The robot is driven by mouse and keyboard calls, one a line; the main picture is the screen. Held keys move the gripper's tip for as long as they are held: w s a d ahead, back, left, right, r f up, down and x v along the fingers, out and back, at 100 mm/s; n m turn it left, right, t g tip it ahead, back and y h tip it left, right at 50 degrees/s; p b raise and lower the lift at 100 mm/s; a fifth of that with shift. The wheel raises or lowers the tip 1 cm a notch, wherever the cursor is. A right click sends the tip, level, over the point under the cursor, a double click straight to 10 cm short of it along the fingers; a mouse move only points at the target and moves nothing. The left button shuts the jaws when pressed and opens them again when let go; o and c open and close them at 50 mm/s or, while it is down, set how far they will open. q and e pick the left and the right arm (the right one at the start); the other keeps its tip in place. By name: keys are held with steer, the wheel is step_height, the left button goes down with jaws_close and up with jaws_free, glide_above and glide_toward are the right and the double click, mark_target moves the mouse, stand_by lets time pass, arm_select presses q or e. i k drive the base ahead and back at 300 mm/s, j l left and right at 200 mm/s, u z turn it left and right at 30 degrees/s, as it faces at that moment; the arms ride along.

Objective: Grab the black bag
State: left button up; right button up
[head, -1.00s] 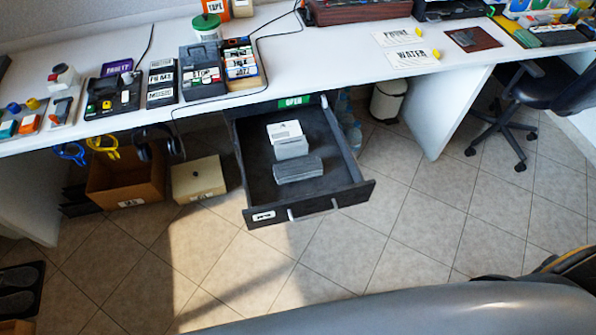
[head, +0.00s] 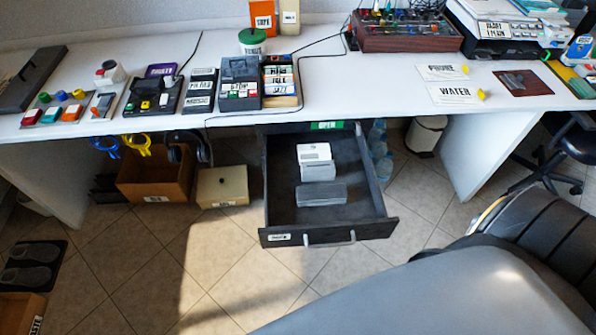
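I cannot clearly make out a black bag in the head view. A long, flat, dark case (head: 32,80) lies at the far left end of the white desk; I cannot tell whether it is a bag. An open black drawer (head: 283,222) under the desk holds a white box (head: 316,162) and a flat grey block (head: 321,195). Neither of my grippers is in view.
The white desk (head: 355,92) carries many small devices. A brown open box (head: 153,187) and a beige box (head: 222,187) stand on the tiled floor beneath it. A black chair (head: 560,145) is at right. A grey form fills the lower right. Floor before the drawer is clear.

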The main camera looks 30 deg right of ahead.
mark_target(318, 196)
steer(key=l+u, duration=0.2)
steer(key=l, duration=0.25)
steer(key=l+u, duration=0.2)
steer(key=l, duration=0.3)
steer(key=k+l+u, duration=0.15)
steer(key=l, duration=0.3)
steer(key=k+l+u, duration=0.2)
steer(key=l, duration=0.25)
steer(key=l+u, duration=0.2)
steer(key=l, duration=0.25)
